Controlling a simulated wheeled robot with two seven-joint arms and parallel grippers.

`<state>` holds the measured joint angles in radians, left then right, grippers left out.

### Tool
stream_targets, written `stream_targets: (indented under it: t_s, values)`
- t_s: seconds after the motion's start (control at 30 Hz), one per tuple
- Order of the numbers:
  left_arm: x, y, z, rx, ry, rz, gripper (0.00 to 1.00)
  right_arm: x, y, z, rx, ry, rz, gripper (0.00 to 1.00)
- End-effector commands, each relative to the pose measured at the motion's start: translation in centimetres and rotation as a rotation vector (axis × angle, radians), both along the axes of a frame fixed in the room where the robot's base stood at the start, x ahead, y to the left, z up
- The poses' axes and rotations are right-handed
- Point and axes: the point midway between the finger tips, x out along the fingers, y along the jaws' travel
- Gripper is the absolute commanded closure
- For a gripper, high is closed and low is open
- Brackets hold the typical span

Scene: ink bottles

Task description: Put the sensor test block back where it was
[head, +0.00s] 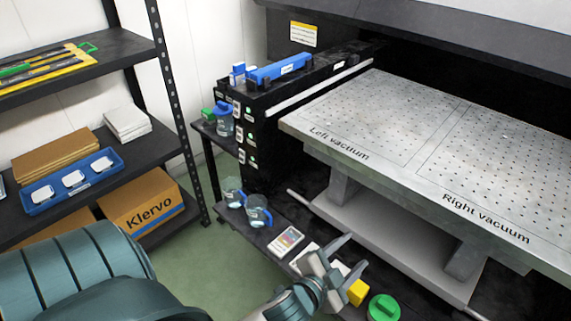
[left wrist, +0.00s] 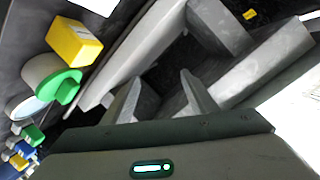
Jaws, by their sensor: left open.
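A small yellow block (head: 357,292) sits on the dark low shelf below the printer bed. It looks like the likeliest sensor test block, but no label is readable. It also shows in the left wrist view (left wrist: 75,43), at the upper left, apart from the fingers. My left gripper (head: 356,251) is open and empty, just above and beside the yellow block in the head view. In the left wrist view its two fingers (left wrist: 162,77) stand apart with nothing between them. My right gripper is not in view.
A green-lidded container (head: 384,308) stands right of the yellow block. A card with a colour patch (head: 286,241) and blue-handled jugs (head: 258,211) are on the low shelf. The perforated bed (head: 410,110) overhangs it. A storage rack (head: 172,140) stands left.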

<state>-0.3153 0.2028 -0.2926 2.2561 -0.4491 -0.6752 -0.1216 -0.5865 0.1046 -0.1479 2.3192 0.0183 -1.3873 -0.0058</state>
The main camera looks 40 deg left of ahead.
Motion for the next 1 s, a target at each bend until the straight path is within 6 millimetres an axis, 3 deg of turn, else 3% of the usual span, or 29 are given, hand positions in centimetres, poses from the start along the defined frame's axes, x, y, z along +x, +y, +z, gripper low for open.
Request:
stream_targets:
  t_s: [0.03,0.1,0.2,0.3,0.4,0.5,0.63,1.0]
  values:
    - [-2.1,0.9,-3.1,-0.059,0.121,0.049,0.47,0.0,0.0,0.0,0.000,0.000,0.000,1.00]
    - [-5.2,1.7,-7.0,-0.135,0.283,0.110,0.47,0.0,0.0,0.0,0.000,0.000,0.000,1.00]
    - [-10.3,2.1,-11.6,-0.231,0.504,0.185,0.47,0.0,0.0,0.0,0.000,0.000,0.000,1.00]
    - [-15.5,1.9,-14.9,-0.308,0.700,0.245,0.47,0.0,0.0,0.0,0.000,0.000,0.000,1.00]
    - [-19.8,1.4,-16.8,-0.363,0.851,0.286,0.47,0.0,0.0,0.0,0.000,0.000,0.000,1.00]
    - [-22.5,1.1,-17.8,-0.394,0.945,0.308,0.47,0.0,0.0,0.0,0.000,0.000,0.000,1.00]
    - [-23.7,0.9,-18.1,-0.407,0.987,0.317,0.47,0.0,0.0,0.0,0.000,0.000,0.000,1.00]
    - [-23.6,0.9,-18.1,-0.406,0.986,0.317,0.47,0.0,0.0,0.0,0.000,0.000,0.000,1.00]
